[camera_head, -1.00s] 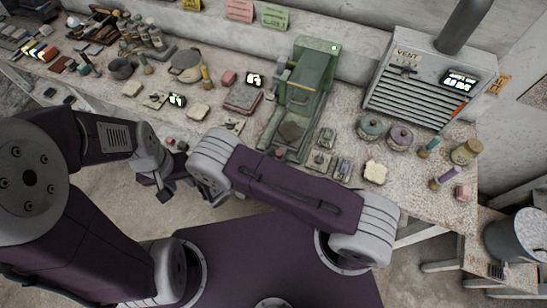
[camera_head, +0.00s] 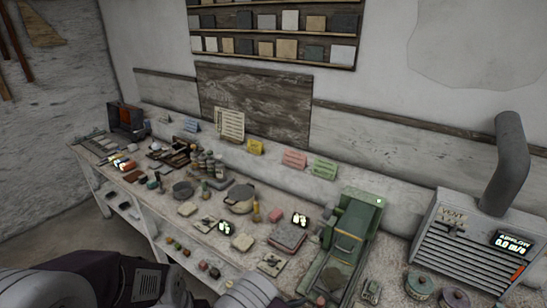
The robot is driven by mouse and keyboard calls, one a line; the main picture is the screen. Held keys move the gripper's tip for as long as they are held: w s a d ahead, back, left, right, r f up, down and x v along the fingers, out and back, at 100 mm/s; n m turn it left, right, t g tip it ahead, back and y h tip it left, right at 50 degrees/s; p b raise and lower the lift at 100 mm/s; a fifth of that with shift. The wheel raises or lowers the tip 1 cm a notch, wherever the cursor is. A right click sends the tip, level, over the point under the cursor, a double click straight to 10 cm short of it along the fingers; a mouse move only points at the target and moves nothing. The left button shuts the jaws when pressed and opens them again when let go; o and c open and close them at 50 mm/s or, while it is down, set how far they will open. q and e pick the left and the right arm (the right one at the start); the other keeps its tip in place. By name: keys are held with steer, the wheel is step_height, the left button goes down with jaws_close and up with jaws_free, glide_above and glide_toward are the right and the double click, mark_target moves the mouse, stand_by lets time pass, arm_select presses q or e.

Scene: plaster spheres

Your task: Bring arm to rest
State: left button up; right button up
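The purple and grey links of my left arm (camera_head: 100,283) lie along the bottom left edge of the head view, in front of the workbench. A pale ribbed joint (camera_head: 248,294) of mine shows at the bottom middle, low beside the bench's front. Neither gripper shows; both are below the picture's edge. What they hold cannot be seen.
A long workbench runs along the wall. It carries a green press (camera_head: 352,235), a vent unit (camera_head: 475,240), a round pot (camera_head: 240,197), a grey bowl (camera_head: 183,190) and many small tiles. Small coloured pieces (camera_head: 203,266) lie near its front. Floor shows at the left.

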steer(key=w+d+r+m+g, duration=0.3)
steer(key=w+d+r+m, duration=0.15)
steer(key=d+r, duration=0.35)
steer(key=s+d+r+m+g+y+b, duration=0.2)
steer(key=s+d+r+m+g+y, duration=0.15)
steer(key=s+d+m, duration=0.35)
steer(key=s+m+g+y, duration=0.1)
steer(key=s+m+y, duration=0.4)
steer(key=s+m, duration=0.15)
arm_select(q)
steer(key=shift+w+d+f, duration=0.15)
steer(key=shift+f, duration=0.4)
steer(key=shift+w+d+f, duration=0.1)
steer(key=shift+w+f, duration=0.05)
steer(key=shift+f, duration=0.35)
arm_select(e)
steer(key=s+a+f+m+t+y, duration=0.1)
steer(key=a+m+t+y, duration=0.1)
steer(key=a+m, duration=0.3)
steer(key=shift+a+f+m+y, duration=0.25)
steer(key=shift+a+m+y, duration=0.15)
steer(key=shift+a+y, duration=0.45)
arm_select(q)
steer(key=shift+s, duration=0.15)
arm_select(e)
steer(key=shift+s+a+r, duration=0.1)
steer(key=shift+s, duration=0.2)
